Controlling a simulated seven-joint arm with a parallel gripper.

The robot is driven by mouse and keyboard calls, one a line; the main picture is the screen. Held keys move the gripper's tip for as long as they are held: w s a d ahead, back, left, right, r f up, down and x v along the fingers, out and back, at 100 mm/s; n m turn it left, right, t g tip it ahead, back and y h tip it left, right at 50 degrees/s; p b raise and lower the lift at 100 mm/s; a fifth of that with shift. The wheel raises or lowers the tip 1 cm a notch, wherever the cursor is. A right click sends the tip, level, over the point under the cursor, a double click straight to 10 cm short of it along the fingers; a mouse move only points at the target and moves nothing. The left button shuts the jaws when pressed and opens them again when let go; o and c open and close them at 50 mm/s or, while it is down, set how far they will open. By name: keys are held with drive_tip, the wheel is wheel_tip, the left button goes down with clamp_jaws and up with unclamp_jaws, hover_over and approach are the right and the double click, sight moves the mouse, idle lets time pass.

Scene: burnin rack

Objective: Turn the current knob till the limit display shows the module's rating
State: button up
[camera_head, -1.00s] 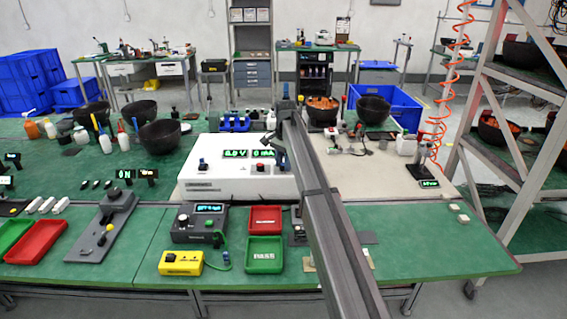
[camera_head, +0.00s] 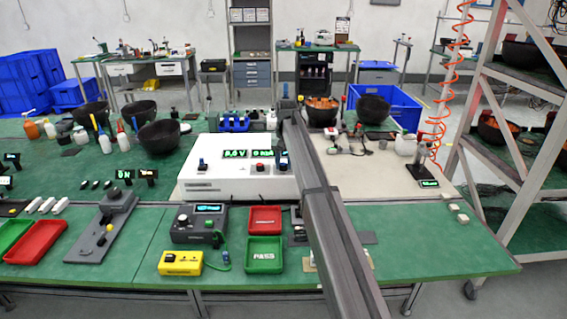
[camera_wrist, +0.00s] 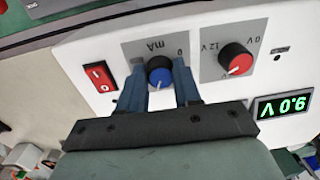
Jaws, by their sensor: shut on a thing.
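The current knob (camera_wrist: 160,75), blue with a dark rim and marked mA, is on the sloped face of the white power supply (camera_head: 220,188). My gripper (camera_wrist: 163,84) is shut on it, with one blue finger on each side. In the head view my gripper (camera_head: 282,160) is at the right end of the supply, and my arm hides part of that end. The limit display (camera_head: 263,154) is lit green, but its digits are too small to read surely. The voltage display (camera_head: 235,154) beside it is also lit and shows upside down in the wrist view (camera_wrist: 283,106).
The red voltage knob (camera_wrist: 235,60) is beside the current knob, and a red rocker switch (camera_wrist: 100,76) is on its other side. A green PASS tray (camera_head: 264,255) and a red tray (camera_head: 265,220) lie in front. Bowls and bottles stand behind.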

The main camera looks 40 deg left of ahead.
sight(285, 164)
idle(0.4)
drive_tip(key=o, duration=1)
drive_tip(key=shift+o, duration=0.2)
drive_tip(key=shift+r, duration=0.1)
wheel_tip(285, 164, up, 14)
drive_tip(key=shift+w+d, duration=0.2)
drive_tip(key=shift+w, duration=0.05)
drive_tip(key=shift+f, duration=0.2)
